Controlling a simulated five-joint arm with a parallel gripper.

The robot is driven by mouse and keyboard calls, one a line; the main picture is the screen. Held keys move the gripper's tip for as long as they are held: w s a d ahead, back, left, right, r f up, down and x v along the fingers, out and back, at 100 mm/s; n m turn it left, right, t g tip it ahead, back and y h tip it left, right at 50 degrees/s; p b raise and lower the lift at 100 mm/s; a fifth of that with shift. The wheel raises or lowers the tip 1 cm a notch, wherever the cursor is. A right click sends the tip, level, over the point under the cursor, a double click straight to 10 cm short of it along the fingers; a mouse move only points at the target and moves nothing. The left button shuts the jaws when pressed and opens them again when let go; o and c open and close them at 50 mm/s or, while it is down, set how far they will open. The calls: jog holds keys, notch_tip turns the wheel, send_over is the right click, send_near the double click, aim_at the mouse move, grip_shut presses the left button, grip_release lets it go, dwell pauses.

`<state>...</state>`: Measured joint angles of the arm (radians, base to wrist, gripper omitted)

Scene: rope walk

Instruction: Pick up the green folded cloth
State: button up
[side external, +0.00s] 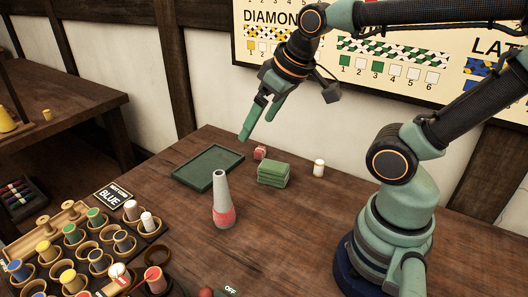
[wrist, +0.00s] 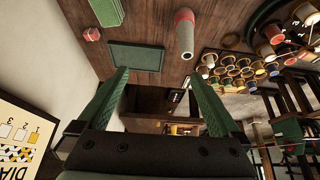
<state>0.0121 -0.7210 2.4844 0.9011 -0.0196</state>
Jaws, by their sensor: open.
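The green folded cloth (side external: 273,174) lies as a thick, layered stack on the wooden table in the side external view, right of the tray. In the wrist view the cloth (wrist: 106,11) is partly cut off at the top edge. My gripper (side external: 257,127) is open and empty, held in the air above the back of the table, above and a little left of the cloth. In the wrist view the two green fingers of my gripper (wrist: 160,75) are spread wide with nothing between them.
A flat dark green tray (side external: 208,165) lies left of the cloth. A small red block (side external: 260,152) sits close behind it, and a white spool (side external: 319,167) stands to its right. A grey and red cone (side external: 222,203) stands in front. Several spools in holders (side external: 88,262) fill the front left.

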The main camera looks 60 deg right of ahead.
jog(key=w+d+f+n+g, duration=0.1)
jog(key=w+d+f+g, duration=0.3)
jog(key=d, duration=0.3)
jog(key=n+g, duration=0.1)
send_near(274, 165)
notch_tip(274, 165, down, 11)
jog(key=shift+w+r, duration=0.15)
jog(key=c, duration=1.4)
